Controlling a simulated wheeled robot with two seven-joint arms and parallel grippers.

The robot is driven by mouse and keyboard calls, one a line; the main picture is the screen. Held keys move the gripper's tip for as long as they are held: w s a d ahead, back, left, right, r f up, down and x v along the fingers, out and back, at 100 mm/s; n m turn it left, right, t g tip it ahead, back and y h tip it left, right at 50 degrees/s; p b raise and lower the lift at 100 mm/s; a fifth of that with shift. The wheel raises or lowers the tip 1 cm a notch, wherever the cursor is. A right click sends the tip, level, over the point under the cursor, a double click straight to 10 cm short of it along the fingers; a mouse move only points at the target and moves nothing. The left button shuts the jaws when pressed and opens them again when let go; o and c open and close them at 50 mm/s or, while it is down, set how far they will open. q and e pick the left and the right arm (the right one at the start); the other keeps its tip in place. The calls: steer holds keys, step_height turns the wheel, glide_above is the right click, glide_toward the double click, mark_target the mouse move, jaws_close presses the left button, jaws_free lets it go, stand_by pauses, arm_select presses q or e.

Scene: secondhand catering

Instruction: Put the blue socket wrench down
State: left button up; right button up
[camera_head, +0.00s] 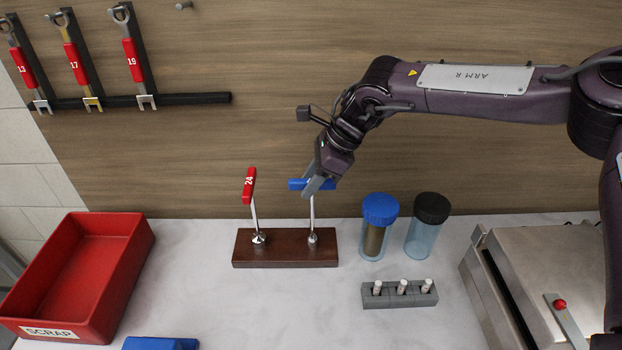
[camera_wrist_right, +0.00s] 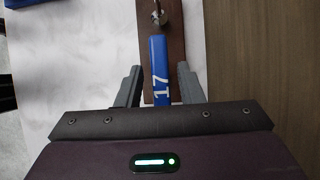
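The blue socket wrench (camera_head: 296,184), a T-handled tool, stands upright in the right-hand place of a dark wooden block (camera_head: 285,262). Its metal shaft meets the block at the bottom. My right gripper (camera_head: 313,184) is at its blue handle. In the right wrist view the blue handle (camera_wrist_right: 159,62), marked 17, lies between the two fingers of the right gripper (camera_wrist_right: 159,75). A gap shows on each side of the handle, so the fingers are open around it. My left gripper is not in view.
A red-handled wrench (camera_head: 249,187) marked 24 stands left in the same block. A blue-lidded jar (camera_head: 379,209), a black-lidded jar (camera_head: 431,209) and a grey holder (camera_head: 400,300) are to the right. A red SCRAP bin (camera_head: 125,262) is at left. Wrenches hang on the wall.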

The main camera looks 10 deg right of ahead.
steer(key=shift+r, duration=0.15)
steer(key=shift+d+r, duration=0.2)
steer(key=b+v, duration=0.2)
steer(key=v, duration=0.9)
steer(key=shift+d+r+b, duration=0.1)
steer(key=shift+r+b, duration=0.05)
steer(key=shift+b, duration=0.15)
